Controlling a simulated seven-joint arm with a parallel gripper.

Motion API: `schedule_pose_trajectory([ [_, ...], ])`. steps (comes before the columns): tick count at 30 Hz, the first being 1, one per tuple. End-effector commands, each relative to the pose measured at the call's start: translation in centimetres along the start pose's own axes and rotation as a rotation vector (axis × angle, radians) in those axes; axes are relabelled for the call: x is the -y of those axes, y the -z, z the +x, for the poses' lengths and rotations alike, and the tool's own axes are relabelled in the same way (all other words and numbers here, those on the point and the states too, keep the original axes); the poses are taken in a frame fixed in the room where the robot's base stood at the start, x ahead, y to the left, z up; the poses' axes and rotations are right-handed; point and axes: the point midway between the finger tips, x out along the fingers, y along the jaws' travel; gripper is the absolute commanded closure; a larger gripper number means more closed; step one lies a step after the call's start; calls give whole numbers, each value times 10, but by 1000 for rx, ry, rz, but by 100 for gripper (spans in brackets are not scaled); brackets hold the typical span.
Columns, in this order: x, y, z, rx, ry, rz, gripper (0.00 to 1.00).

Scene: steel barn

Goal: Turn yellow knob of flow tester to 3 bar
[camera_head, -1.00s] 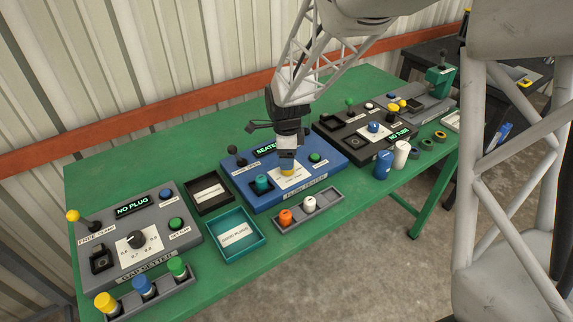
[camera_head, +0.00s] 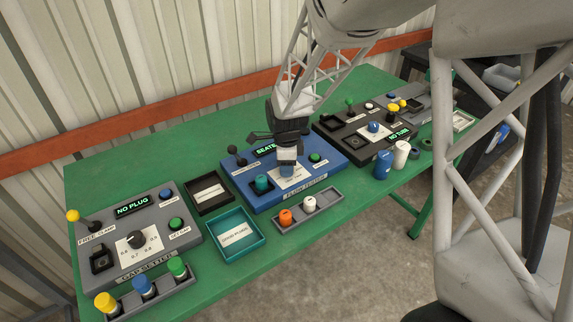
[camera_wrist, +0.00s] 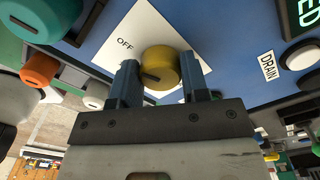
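The blue flow tester (camera_head: 330,173) stands in the middle of the green table, with a green-lit display partly reading "SEATE". Its yellow knob (camera_wrist: 162,68) shows in the wrist view on a white dial plate marked "OFF" at upper left. A dark pointer mark on the knob faces lower left. My gripper (camera_head: 287,170) is down over the dial; its fingers hide the knob in the head view. In the wrist view my gripper (camera_wrist: 160,72) has one blue finger on each side of the knob. Whether both touch it I cannot tell. Other dial marks are hidden.
The gap setter (camera_head: 145,230) is at left, a dark tester (camera_head: 365,140) at right. A grey rack (camera_head: 325,204) with an orange and a white plug lies just in front. A teal plug (camera_head: 262,183) and lever (camera_head: 234,153) stand left of my gripper.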

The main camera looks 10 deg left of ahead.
Motion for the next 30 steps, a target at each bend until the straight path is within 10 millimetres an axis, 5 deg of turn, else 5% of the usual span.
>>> schedule_pose_trajectory([
  [17,-1,0,0,0,-2,-91,82],
  [30,-1,0,0,0,-1,-431,82],
])
